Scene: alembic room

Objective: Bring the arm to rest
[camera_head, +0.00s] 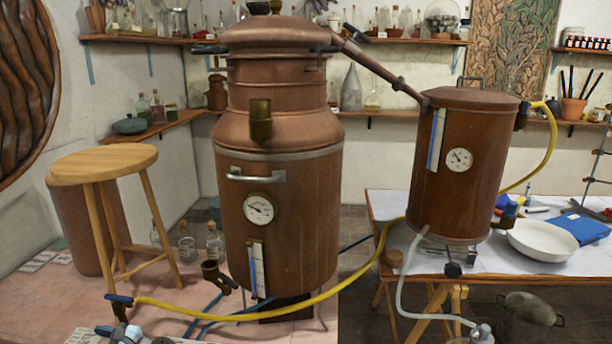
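Neither of my arms can be made out in the head view, and I see no gripper fingers. A small grey-blue shape (128,334) is cut off at the bottom left edge, and I cannot tell what it is. A large copper still (280,190) with a round gauge stands in the middle. A copper pipe (375,66) runs from its top to a smaller copper vessel (462,190) at the right.
A wooden stool (104,163) stands at the left. A yellow hose (260,316) crosses low in front of the still. A table (385,208) at the right bears a white bowl (542,241) and blue cloth (582,228). A metal pot (526,316) stands below it.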

